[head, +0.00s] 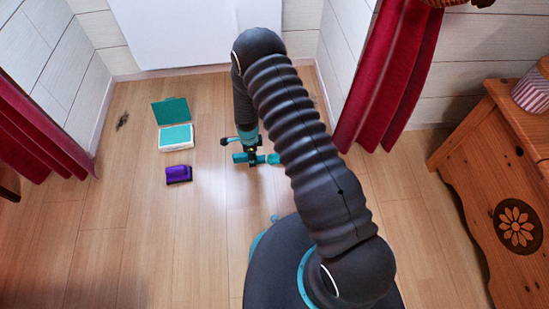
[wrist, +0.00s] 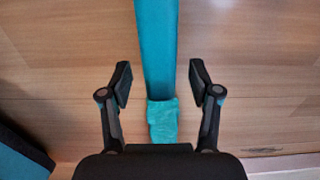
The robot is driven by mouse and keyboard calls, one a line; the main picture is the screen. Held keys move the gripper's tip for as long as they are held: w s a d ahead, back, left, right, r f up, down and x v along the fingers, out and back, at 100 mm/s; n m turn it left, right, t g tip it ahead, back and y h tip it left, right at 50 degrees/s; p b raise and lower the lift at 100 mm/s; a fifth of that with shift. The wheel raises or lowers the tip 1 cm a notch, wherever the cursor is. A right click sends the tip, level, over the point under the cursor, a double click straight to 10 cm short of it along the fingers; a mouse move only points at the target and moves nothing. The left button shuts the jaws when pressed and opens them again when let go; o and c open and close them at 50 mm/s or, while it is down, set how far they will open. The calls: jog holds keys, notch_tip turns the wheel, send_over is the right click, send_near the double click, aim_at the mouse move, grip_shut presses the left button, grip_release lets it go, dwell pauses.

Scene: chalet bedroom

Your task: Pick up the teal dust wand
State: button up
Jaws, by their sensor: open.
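The teal dust wand (wrist: 155,45) runs down from the top edge of the wrist view. It is a long, flat teal bar with a rumpled, cloth-like end low in the picture. My gripper (wrist: 160,78) is open, with one black finger on each side of the wand and a visible gap on both sides. In the head view a teal piece that looks like the wand (head: 273,159) shows on the floor, beside my gripper (head: 251,160). My arm hides part of this area, and the height of my fingers above the floor is hard to tell.
A teal-and-white open case (head: 175,137) lies on the wooden floor to the left, with a purple object (head: 179,174) in front of it. Red curtains (head: 392,75) hang at both sides. A wooden cabinet (head: 505,175) stands at the right. The floor at front left is clear.

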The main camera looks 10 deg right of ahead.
jog(key=shift+f, duration=0.3)
grip_shut()
jog(key=shift+r, duration=0.1)
